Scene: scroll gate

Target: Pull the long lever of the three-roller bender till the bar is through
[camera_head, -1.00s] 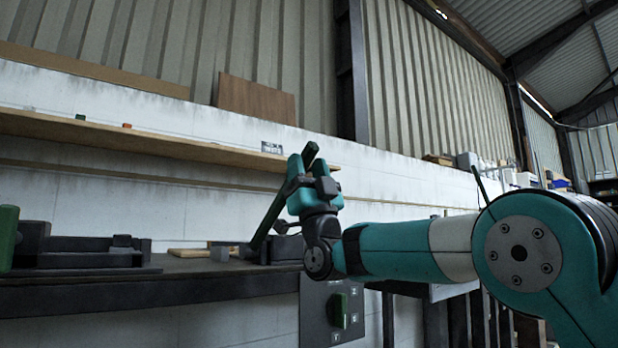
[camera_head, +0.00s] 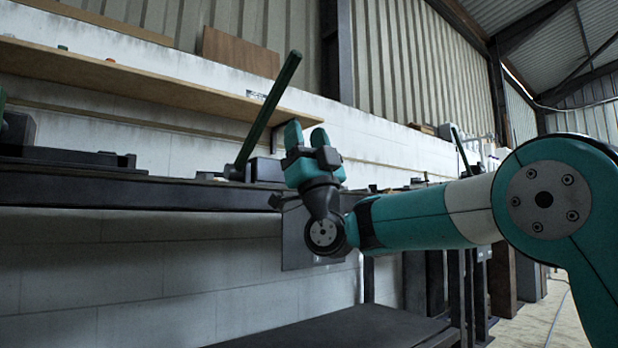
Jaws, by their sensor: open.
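The long dark green lever (camera_head: 268,110) rises from the bench and leans up to the right, its upper end free. Its foot is at a dark block, likely part of the bender (camera_head: 262,170), partly hidden behind my gripper. My gripper (camera_head: 307,134) is open and empty, with teal fingers pointing up. It is to the right of the lever and below its top, with a gap between them in the picture. I cannot make out the bar or the rollers.
The dark bench (camera_head: 110,190) runs along the white wall, with dark machine parts (camera_head: 70,157) at left. A wooden shelf (camera_head: 130,80) is above it. A dark low table (camera_head: 345,328) stands below. A dark panel (camera_head: 300,245) hangs behind my wrist.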

